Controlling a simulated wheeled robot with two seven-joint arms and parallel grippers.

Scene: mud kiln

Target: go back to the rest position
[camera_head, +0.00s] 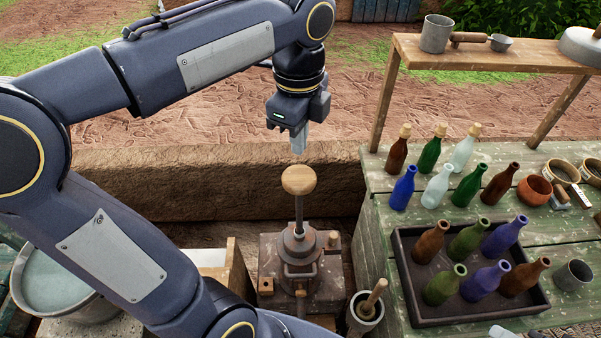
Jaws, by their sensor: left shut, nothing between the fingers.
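My left gripper (299,142) hangs from the dark blue left arm, which comes in from the left and bends over at the top. Its fingers point down and are shut, with nothing held. They are just above the round wooden knob (299,180) of a metal press-like device (300,262), with a small gap that is hard to judge. The device stands upright on a dark block in the middle. My right gripper does not clearly show in this view.
At right, a green wooden table (378,184) carries several bottles and a dark tray (412,292) of bottles. A raised shelf (480,56) holds a metal mug (436,34). A mortar (366,313) stands right of the device; a metal basin (20,290) is at left. A low mud wall (200,180) runs behind.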

